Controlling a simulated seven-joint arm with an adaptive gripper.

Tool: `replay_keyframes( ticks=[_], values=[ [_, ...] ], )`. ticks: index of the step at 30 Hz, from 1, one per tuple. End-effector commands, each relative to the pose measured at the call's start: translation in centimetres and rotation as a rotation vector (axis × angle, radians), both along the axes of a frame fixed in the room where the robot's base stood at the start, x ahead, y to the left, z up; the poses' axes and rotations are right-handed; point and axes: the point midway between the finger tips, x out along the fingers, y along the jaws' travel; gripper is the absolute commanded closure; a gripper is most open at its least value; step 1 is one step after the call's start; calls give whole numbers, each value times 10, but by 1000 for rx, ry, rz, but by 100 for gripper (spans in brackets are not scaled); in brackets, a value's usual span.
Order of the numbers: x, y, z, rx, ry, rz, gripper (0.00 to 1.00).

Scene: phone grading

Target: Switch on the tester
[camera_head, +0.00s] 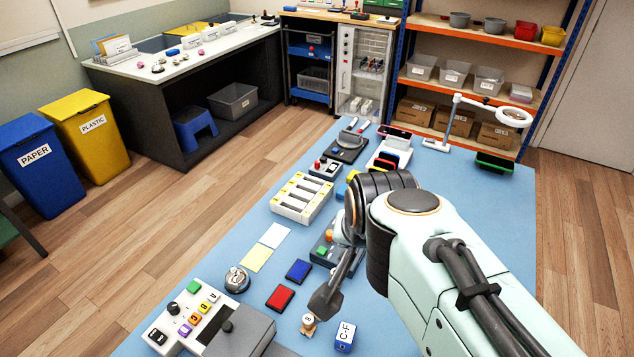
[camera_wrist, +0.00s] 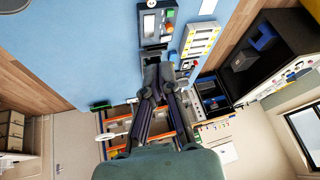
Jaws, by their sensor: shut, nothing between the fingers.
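Which device is the tester is not labelled legibly. A grey device with a green and an orange button (camera_head: 321,251) stands mid-table, partly hidden behind my gripper. It also shows in the wrist view, with a screen (camera_wrist: 150,25). A larger white panel (camera_head: 190,325) at the lower left has a black knob, several coloured buttons, a dark rocker switch (camera_head: 157,337) and a dark grey lid. My gripper (camera_head: 322,303) is shut and empty, pointing down over the table between the red pad and the blue C-F block. In the wrist view its fingertips (camera_wrist: 158,72) are together.
A red pad (camera_head: 280,298), a blue pad (camera_head: 298,270), a small wooden-looking piece (camera_head: 308,325) and a blue C-F block (camera_head: 345,338) lie near my gripper. A white slotted rack (camera_head: 301,198) stands farther back.

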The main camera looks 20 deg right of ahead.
Motion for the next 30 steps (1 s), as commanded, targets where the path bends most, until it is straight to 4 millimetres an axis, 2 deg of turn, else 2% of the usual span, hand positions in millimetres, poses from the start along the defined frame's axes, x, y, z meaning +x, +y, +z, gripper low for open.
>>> replay_keyframes(
  ticks=[1, 3, 8, 11, 15, 19, 24, 27, 30],
  values=[
    [28, -11, 7, -9, -43, -70, 100],
    [65, -27, 15, -27, -110, -167, 100],
    [141, -56, 12, -100, -216, -332, 100],
    [180, -66, -5, -162, -249, -389, 100],
    [221, -68, -47, -259, -242, -410, 100],
    [238, -61, -97, -328, -177, -386, 100],
    [237, -50, -152, -376, -84, -339, 100],
    [235, -45, -167, -387, -58, -324, 100],
    [235, -41, -168, -388, -55, -315, 100]
  ],
)
